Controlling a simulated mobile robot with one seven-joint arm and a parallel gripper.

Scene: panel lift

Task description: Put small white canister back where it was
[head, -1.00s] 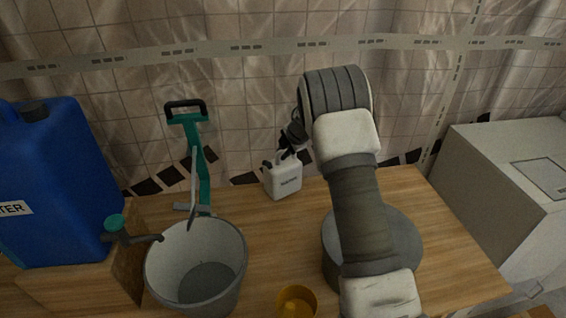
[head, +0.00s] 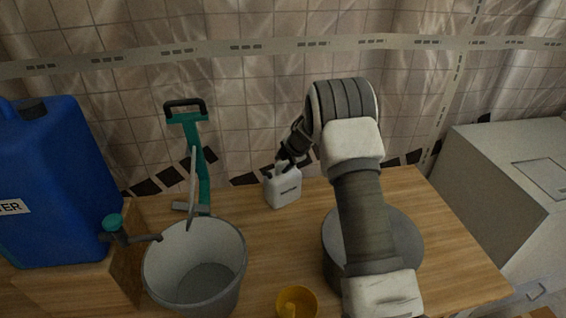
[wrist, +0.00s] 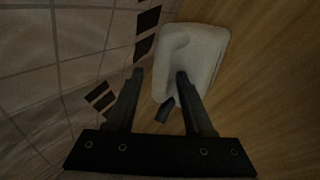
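The small white canister (head: 284,187) stands upright on the wooden table near its back edge, by the tiled wall. In the wrist view the canister (wrist: 203,55) is seen from above, with a dark cap or spout at its near side. My gripper (head: 286,160) is at the canister's top. In the wrist view my gripper (wrist: 160,74) has its fingers apart. The right finger overlaps the canister, and the left finger is just outside its left edge with a small gap. Whether a finger touches it is hidden.
A grey bucket (head: 158,270), a teal-handled tool (head: 203,165) and a blue water container (head: 55,180) stand to the left. A yellow cup (head: 297,303) is at the front. A grey round object (head: 400,245) sits under my arm. Bare table lies right of the canister.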

